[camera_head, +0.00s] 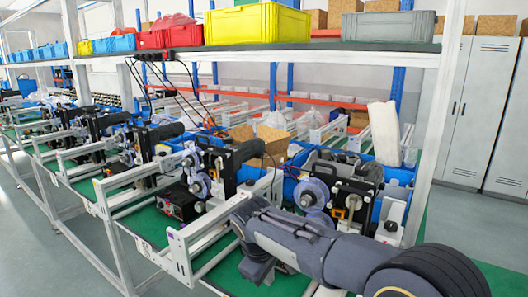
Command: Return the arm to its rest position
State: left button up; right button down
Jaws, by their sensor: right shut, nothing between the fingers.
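My right arm (335,258), dark grey, comes in from the lower right and reaches left across the front of the workbench. My right gripper (257,270) is at its left end, pointing down near the green bench top (226,272). It is shut and appears empty. It is close to the white frame rails at the bench's front. My left gripper is out of view.
Coder machines with reels (314,192) stand in a row along the bench, close behind my arm. A white front rail (180,256) is left of the gripper. A shelf above holds a yellow crate (257,24) and a grey crate (388,26). Lockers (478,110) stand right.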

jog(key=s+d+r+m+y, duration=0.25)
jog(key=s+d, duration=0.25)
jog(key=d, duration=0.3)
jog(key=s+d+r+m+y, duration=0.1)
jog(key=s+d+m, duration=0.2)
jog(key=s+d, duration=0.3)
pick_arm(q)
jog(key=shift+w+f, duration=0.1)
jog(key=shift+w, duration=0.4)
pick_arm(e)
jog(key=s+d+f+m+t+y, duration=0.1)
jog(key=s+d+f+m, duration=0.1)
jog(key=s, duration=0.6)
jog(key=s+d+f+m+t+y, duration=0.1)
jog(key=s+d+f+m, duration=0.1)
jog(key=s+m, duration=0.3)
jog(key=s+d, duration=0.1)
jog(key=s, duration=0.2)
jog(key=shift+s+d+f+t, duration=0.3)
jog(key=shift+s+d, duration=0.1)
